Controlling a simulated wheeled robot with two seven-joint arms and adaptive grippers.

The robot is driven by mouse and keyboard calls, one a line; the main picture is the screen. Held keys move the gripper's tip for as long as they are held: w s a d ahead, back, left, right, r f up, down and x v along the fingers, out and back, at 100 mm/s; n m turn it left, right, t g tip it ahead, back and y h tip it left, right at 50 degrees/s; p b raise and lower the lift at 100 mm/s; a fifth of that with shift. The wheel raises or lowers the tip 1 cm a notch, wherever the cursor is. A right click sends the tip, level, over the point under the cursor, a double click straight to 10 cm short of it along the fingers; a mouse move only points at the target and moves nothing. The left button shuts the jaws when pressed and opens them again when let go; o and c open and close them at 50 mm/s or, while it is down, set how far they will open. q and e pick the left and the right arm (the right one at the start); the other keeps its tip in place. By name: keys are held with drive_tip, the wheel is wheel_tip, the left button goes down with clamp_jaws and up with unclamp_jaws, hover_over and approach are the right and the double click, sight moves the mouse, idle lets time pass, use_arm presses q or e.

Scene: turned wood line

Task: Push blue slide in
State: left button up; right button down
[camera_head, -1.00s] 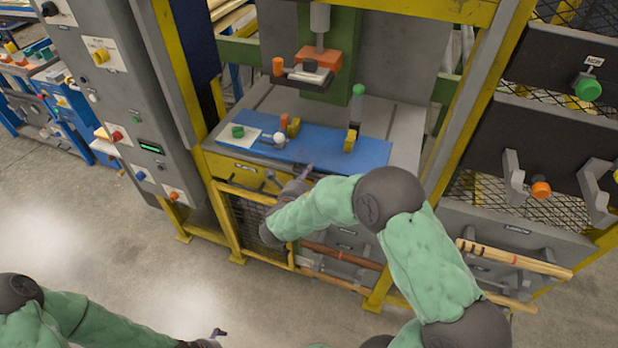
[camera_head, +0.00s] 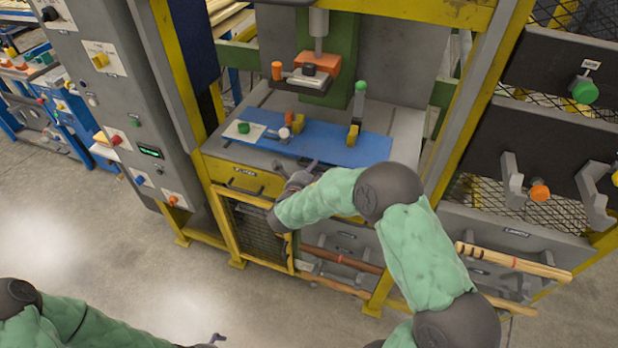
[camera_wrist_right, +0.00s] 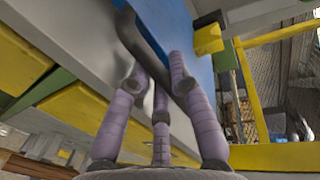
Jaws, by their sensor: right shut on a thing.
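The blue slide (camera_head: 372,150) lies flat on the grey machine bed under the press head, and its blue face also shows in the wrist view (camera_wrist_right: 188,25). A dark bar handle (camera_wrist_right: 152,38) runs along its front edge. My right gripper (camera_head: 309,166) is at this front edge. In the wrist view its purple fingers (camera_wrist_right: 155,75) are shut around the handle, one on the far side from the others. My left gripper (camera_head: 217,339) is small at the bottom of the head view, far from the slide; its opening is unclear.
An orange press head (camera_head: 318,68) hangs above the slide. Yellow blocks (camera_head: 352,135) and a white pad with a green knob (camera_head: 243,128) sit on or beside it. A yellow drawer front (camera_head: 235,175) is below left. Wooden bats (camera_head: 510,260) rest at right.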

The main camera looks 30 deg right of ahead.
sight(319, 157)
drive_tip(key=x, duration=0.3)
drive_tip(key=shift+w+d+r, duration=0.2)
drive_tip(key=shift+d+r, duration=0.05)
drive_tip(key=shift+w+d, duration=0.25)
drive_tip(key=shift+d, duration=0.05)
drive_tip(key=shift+r, duration=0.2)
drive_tip(key=c, duration=1.2)
unclamp_jaws()
drive_tip(key=shift+w, duration=0.1)
drive_tip(key=shift+o, duration=0.5)
drive_tip(key=shift+d+f, duration=0.1)
